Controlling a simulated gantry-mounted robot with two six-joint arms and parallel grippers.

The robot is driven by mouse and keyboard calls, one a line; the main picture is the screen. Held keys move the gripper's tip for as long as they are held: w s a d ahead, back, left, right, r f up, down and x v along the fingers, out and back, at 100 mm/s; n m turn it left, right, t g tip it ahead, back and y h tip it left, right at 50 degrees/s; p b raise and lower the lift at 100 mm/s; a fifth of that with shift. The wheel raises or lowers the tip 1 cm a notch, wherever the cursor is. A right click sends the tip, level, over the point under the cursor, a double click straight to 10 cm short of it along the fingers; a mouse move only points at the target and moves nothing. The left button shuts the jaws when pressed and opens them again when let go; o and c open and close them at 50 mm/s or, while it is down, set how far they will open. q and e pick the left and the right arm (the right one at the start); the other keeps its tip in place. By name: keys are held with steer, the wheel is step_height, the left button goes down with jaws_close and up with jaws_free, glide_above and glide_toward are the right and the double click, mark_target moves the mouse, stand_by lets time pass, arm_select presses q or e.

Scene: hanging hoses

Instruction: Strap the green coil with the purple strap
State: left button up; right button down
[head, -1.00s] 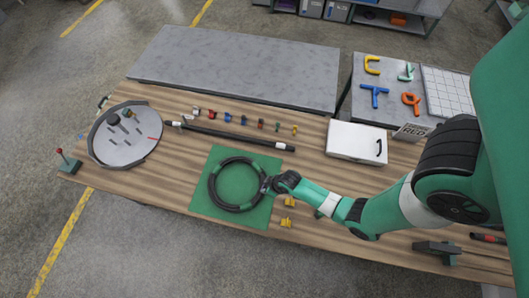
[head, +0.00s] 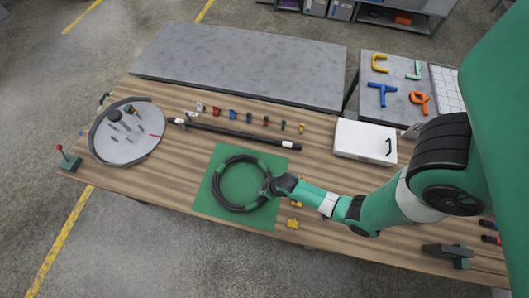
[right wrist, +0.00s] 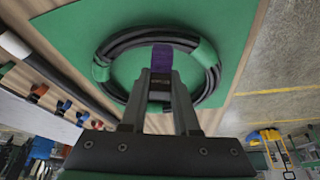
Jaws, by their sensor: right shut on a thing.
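The green coil (head: 215,190), a black hose ring with green bands, lies on a green mat (head: 217,210) at the table's front middle. It also shows in the right wrist view (right wrist: 118,50). My right gripper (head: 266,188) is at the ring's right side, shut on the purple strap (right wrist: 165,95). The strap is hidden in the head view. My left gripper is not in view.
A round grey tray (head: 140,148) stands at the left. A long black bar (head: 235,135) and a row of small coloured pieces lie behind the mat. A white box (head: 362,141) is right of them. Yellow pieces (head: 293,223) lie beside my right arm.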

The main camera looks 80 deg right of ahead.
steer(key=shift+f+b, duration=0.8)
steer(key=shift+f, duration=0.4)
steer(key=shift+f, duration=0.15)
stand_by(0.3)
steer(key=shift+f+b, duration=0.95)
steer(key=shift+f, duration=0.15)
